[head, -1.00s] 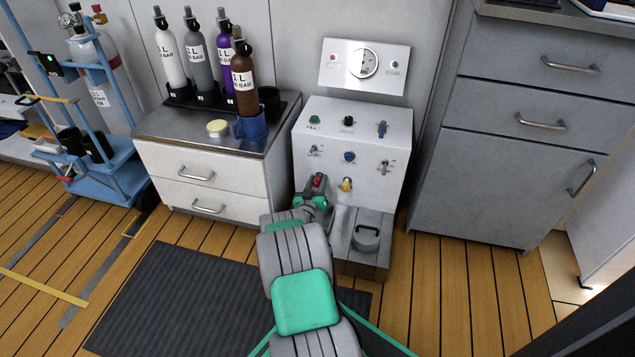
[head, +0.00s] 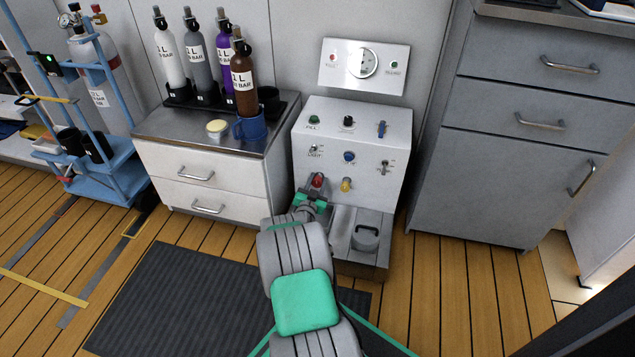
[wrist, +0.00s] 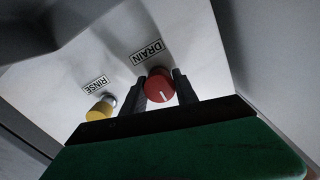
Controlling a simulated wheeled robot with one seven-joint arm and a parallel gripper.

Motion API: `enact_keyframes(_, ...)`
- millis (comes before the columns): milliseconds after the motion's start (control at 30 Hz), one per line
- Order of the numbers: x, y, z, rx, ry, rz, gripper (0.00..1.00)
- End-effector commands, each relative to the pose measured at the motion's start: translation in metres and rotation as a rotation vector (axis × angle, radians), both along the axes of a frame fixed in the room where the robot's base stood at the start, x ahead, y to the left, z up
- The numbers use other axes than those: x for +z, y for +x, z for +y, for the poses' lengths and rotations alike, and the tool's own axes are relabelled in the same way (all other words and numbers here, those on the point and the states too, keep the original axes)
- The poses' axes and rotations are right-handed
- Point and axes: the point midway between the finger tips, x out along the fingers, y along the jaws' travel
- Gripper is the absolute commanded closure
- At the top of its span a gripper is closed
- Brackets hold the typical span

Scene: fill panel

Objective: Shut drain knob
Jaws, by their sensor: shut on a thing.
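The red drain knob (head: 317,181) is low on the front of the white fill panel (head: 350,125). In the wrist view the drain knob (wrist: 160,86) sits between my two dark fingers, under the DRAIN label, with a white mark on its face. My gripper (wrist: 160,88) is shut on the drain knob. In the head view my gripper (head: 313,193) is just below and around the knob, and its fingertips are partly hidden by my wrist.
The yellow rinse knob (head: 347,184) is close beside, to the right; it also shows in the wrist view (wrist: 100,109). A white drawer cabinet (head: 215,185) stands left.

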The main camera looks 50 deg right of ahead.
Motion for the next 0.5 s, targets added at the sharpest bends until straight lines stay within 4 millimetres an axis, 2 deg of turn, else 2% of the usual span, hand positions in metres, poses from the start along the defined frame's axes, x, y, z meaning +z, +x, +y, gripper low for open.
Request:
enact_keyframes(300,-0.0012,-0.0006,0.0003,0.000,0.002,0.000,1.00)
enact_keyframes(333,-0.0011,-0.0006,0.0003,0.000,0.002,0.000,0.63)
enact_keyframes(500,-0.0007,-0.0004,0.0001,-0.001,0.002,0.000,0.49)
